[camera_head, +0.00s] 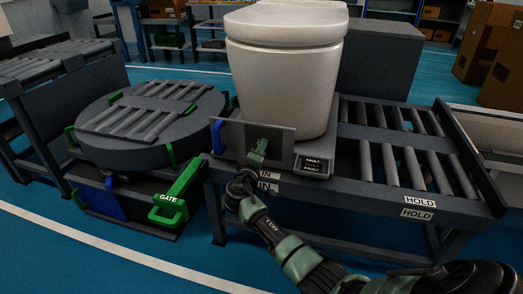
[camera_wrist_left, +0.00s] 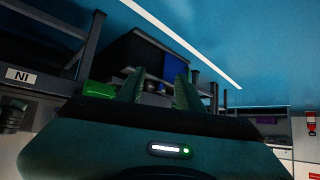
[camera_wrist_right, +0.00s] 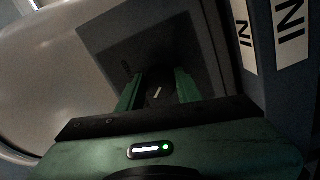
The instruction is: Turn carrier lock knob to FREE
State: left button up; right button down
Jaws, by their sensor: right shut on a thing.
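A grey upright plate (camera_head: 280,133) stands on the front of the conveyor, before the white toilet (camera_head: 285,75). My right gripper (camera_head: 257,152) reaches up to the plate's face. In the right wrist view, its green fingers (camera_wrist_right: 157,92) are shut on a small dark knob with a short slanted white mark, in front of the plate (camera_wrist_right: 150,45). Small lettering on the plate is too blurred to read. My left gripper (camera_wrist_left: 158,92) is open and empty in the left wrist view. It is not visible in the head view.
A small display (camera_head: 313,164) beside the plate reads FAULT. A round roller turntable (camera_head: 150,115) and a green handle marked GATE (camera_head: 175,200) are at left. Roller conveyor (camera_head: 405,160) with HOLD labels extends right. Cardboard boxes (camera_head: 488,45) stand at back right.

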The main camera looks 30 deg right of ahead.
jog(key=c, duration=1)
grip_release()
jog(key=shift+a, duration=0.1)
jog(key=shift+o, duration=0.2)
pick_arm(q)
jog(key=s+a+f+g+y+p, duration=0.1)
jog(key=s+a+f+g, duration=0.1)
jog(key=s, duration=0.4)
jog(key=shift+s+a+f+g, duration=0.15)
jog(key=shift+s+f+g, duration=0.2)
jog(key=shift+f+g, duration=0.55)
pick_arm(e)
jog(key=v, duration=0.7)
jog(key=shift+s+a, duration=0.2)
jog(key=shift+a, duration=0.1)
